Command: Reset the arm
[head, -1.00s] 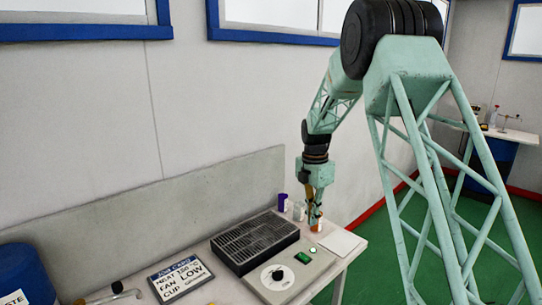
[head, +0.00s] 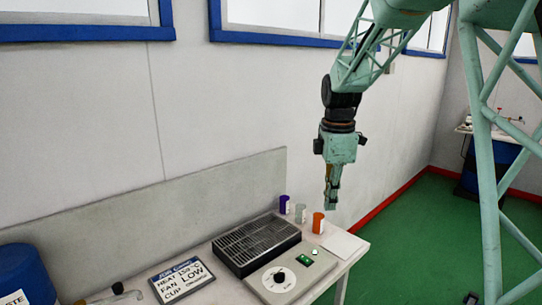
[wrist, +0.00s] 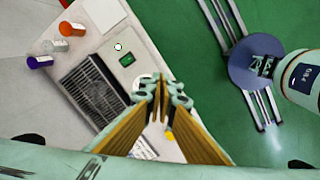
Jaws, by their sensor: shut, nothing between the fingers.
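My gripper (head: 331,205) hangs pointing down in the head view, in the air above the right end of the bench and clear of everything on it. Its fingers are closed together with nothing between them; they also show in the wrist view (wrist: 160,88). Below and beside it stand an orange cup (head: 318,223), a grey cup (head: 300,213) and a purple cup (head: 284,204), all upright. The wrist view shows the orange cup (wrist: 72,29), the grey cup (wrist: 55,46) and the purple cup (wrist: 40,62) at the upper left.
A blue waste drum (head: 28,272) stands at left. Green floor (head: 415,240) is open at right.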

